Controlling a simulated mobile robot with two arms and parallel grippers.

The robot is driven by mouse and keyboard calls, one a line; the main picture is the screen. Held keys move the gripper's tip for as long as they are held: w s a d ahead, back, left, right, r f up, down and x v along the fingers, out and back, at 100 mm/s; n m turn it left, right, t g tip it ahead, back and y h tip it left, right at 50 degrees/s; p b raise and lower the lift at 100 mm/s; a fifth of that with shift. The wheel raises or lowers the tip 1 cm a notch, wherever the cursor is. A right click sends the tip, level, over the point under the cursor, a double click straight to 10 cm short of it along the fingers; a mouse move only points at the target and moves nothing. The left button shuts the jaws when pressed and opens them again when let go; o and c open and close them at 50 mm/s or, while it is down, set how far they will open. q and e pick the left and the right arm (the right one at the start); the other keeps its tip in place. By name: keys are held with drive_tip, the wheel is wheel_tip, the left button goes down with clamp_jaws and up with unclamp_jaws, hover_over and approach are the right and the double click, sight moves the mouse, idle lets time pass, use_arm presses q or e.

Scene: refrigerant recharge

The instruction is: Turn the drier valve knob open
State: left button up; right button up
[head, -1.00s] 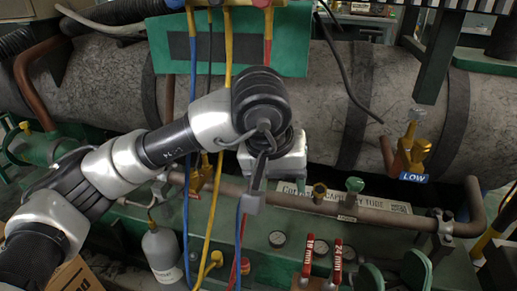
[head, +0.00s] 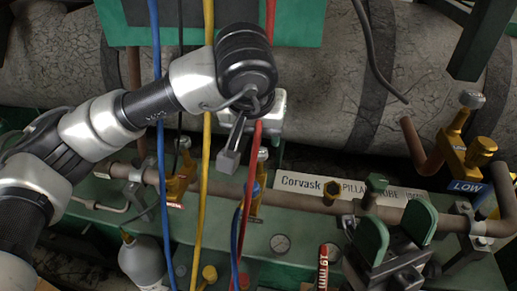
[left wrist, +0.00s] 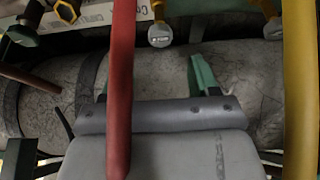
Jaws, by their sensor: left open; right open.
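Brass valves with pale round knobs stand along the copper pipe. One valve (head: 180,182) is left of the yellow hose, and another (head: 258,180) is just right of my left gripper (head: 230,155). I cannot read which is the drier valve. In the left wrist view one pale knob (left wrist: 160,36) lies ahead of the gripper, and another (left wrist: 273,28) is partly behind the yellow hose. My left gripper is open and empty, over the hoses and apart from the knobs. My right gripper (head: 395,232) is open and empty, its green fingers apart, at lower right.
Blue, yellow (head: 207,100) and red (head: 270,20) hoses hang around my left gripper. The red hose crosses close in the left wrist view (left wrist: 121,80). A brass valve marked LOW (head: 470,158) is at right. A bottle (head: 143,262) stands at lower left. A large tank (head: 330,80) lies behind.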

sight(259, 151)
use_arm(q)
drive_tip(key=b+x, duration=0.2)
drive_tip(key=x, duration=0.5)
drive_tip(key=shift+f, duration=0.1)
drive_tip(key=c, duration=0.9)
